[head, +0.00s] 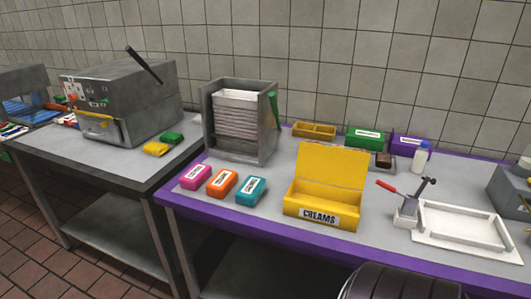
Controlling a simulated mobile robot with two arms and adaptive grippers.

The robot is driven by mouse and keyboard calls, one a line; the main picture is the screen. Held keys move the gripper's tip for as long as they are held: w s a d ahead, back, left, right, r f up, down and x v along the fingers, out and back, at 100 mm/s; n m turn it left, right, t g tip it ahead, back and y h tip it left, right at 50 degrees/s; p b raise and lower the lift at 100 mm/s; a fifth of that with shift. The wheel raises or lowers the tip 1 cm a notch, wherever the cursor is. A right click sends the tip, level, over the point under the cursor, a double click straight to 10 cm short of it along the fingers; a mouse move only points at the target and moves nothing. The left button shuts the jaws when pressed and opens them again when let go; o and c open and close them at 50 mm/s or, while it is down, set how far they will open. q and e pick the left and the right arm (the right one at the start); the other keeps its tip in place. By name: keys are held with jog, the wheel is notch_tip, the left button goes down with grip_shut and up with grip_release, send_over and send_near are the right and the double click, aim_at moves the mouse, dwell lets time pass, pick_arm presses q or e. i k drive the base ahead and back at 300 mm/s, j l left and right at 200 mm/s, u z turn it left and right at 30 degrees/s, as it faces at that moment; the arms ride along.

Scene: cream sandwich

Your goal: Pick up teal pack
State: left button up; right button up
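The teal pack (251,191) is a small teal block with a white label. It lies on the purple-edged table near the front edge, in the head view. It is the rightmost of three packs in a row, beside an orange pack (222,182) and a pink pack (196,177). A yellow open-lidded box labelled CREAMS (324,205) stands to its right. Neither of my grippers shows in the view.
A grey metal rack (208,119) with stacked white sheets stands behind the packs. A white frame tray (470,232) and a small red-handled tool (404,209) stand at the right. A dark rounded object (392,284) shows at the bottom edge. Another table (90,159) at left holds a metal machine (125,93).

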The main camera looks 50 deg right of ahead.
aim_at(250, 191)
jog(key=z, duration=1.35)
